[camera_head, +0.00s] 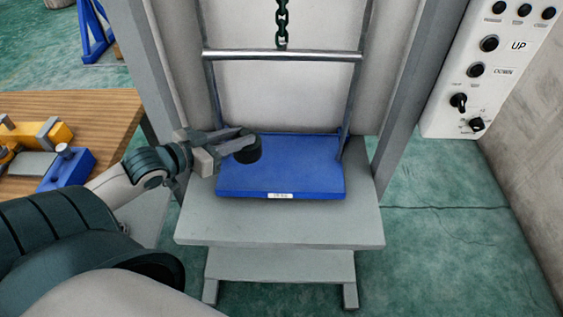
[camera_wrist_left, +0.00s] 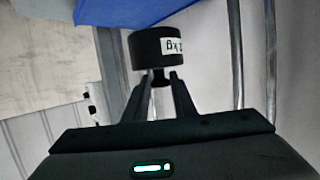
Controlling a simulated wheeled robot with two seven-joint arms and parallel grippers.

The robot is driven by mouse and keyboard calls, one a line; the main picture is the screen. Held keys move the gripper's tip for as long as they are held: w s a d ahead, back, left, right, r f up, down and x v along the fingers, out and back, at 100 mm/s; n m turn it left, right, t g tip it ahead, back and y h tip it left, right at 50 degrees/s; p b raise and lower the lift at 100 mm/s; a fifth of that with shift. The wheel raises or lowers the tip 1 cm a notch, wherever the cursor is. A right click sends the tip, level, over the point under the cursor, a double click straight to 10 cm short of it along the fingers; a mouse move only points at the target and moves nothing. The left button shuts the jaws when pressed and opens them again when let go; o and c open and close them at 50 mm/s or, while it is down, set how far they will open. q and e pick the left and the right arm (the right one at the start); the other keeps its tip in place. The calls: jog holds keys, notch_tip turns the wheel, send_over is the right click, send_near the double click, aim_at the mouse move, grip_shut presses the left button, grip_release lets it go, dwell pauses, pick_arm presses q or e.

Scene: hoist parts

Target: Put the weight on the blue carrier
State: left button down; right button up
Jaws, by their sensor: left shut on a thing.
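The weight (camera_head: 248,150) is a short black cylinder, held in my left gripper (camera_head: 236,140). The blue carrier (camera_head: 300,170) is a flat plate hung from a grey frame, over a grey platform. In the head view the weight overlaps the carrier's left part; I cannot tell whether it touches it. The carrier's edge (camera_wrist_left: 130,10) also shows at the top of the wrist view. My right gripper is not in view.
A chain (camera_head: 282,25) meets the frame's crossbar (camera_head: 282,56). Grey posts stand on both sides. The grey platform (camera_head: 300,225) extends in front of the carrier. A wooden table (camera_head: 80,105) with yellow and blue parts is at left. A control panel (camera_head: 490,70) is at right.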

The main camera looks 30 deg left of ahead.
pick_arm(q)
jog(key=shift+w+r, duration=0.2)
jog(key=shift+r, duration=0.05)
dwell(0.3)
